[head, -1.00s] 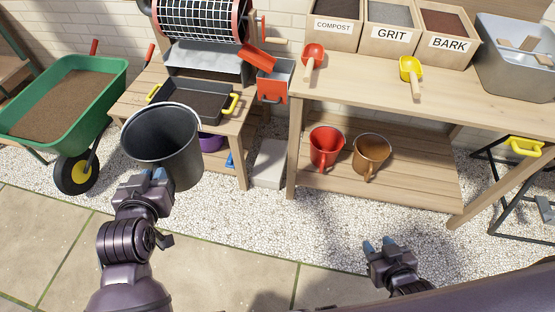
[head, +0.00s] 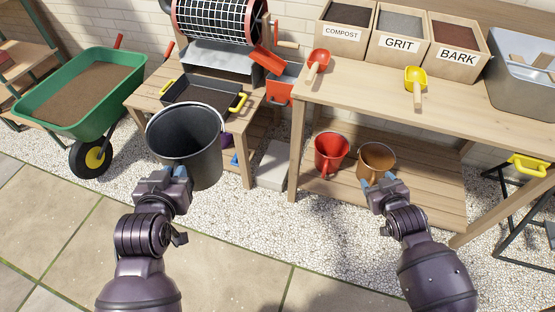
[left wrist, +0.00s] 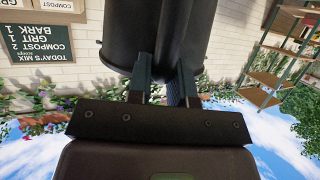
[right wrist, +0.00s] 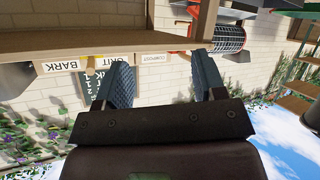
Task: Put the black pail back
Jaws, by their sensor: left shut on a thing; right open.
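The black pail (head: 188,150) is upright in the head view, held in the air in front of the low table with the black tray. It looks empty, and its wire handle lies around the rim. My left gripper (head: 174,174) is shut on the near side of the pail. The pail's dark wall also fills the top of the left wrist view (left wrist: 155,30). My right gripper (head: 380,180) is in front of the lower shelf, near the brown pail. In the right wrist view its fingers (right wrist: 165,82) are apart with nothing between them.
A red pail (head: 330,153) and a brown pail (head: 376,160) stand on the bench's lower shelf (head: 430,200). Bins labelled compost, grit and bark stand on the bench top (head: 450,105). A green wheelbarrow (head: 95,105) is at left. Gravel and paving in front are clear.

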